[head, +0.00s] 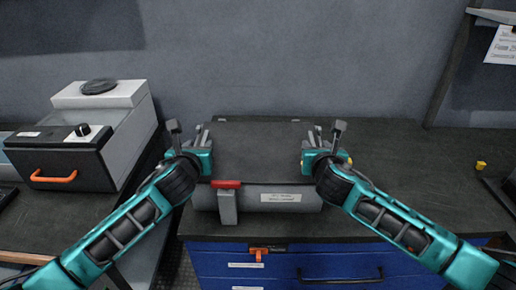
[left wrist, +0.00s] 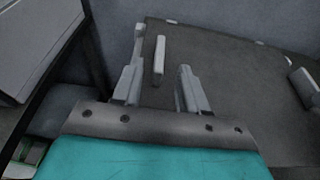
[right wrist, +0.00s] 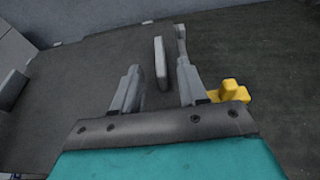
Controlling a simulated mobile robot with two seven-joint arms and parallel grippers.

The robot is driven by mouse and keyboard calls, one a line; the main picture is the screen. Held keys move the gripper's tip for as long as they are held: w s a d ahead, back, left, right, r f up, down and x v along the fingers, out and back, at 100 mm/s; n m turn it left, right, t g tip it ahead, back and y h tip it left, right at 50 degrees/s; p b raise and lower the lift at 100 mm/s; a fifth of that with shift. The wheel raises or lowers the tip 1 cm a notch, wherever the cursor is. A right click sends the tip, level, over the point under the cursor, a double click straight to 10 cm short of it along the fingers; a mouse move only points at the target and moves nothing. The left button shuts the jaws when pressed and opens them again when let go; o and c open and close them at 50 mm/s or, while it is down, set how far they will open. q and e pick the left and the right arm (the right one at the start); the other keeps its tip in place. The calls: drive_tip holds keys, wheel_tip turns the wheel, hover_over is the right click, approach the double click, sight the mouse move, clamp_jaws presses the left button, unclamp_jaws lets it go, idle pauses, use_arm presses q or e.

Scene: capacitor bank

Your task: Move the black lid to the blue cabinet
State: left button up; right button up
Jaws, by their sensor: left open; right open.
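The black lid (head: 262,150) is a flat dark panel on top of a grey case (head: 290,198) that stands on the blue cabinet (head: 220,262). It also shows as a dark surface in the left wrist view (left wrist: 235,75) and right wrist view (right wrist: 85,85). My left gripper (head: 202,136) is open at the lid's left side, with a thin grey upright bar (left wrist: 159,55) between its fingers. My right gripper (head: 320,136) is open at the lid's right side, with a similar bar (right wrist: 161,62) between its fingers. I cannot tell whether the fingers touch the bars.
A red latch (head: 226,184) sits on the case's front. A grey-and-black machine (head: 124,120) with an orange handle stands on the left bench. The dark countertop (head: 400,165) right of my right gripper is mostly clear, with a small yellow part (head: 481,165) further right.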

sight(203, 142)
use_arm(q)
drive_tip(key=shift+x, duration=2.25)
use_arm(e)
drive_tip(key=shift+x, duration=2.25)
use_arm(q)
drive_tip(key=shift+c, duration=0.2)
use_arm(e)
drive_tip(key=shift+c, duration=0.2)
use_arm(q)
clamp_jaws()
use_arm(e)
clamp_jaws()
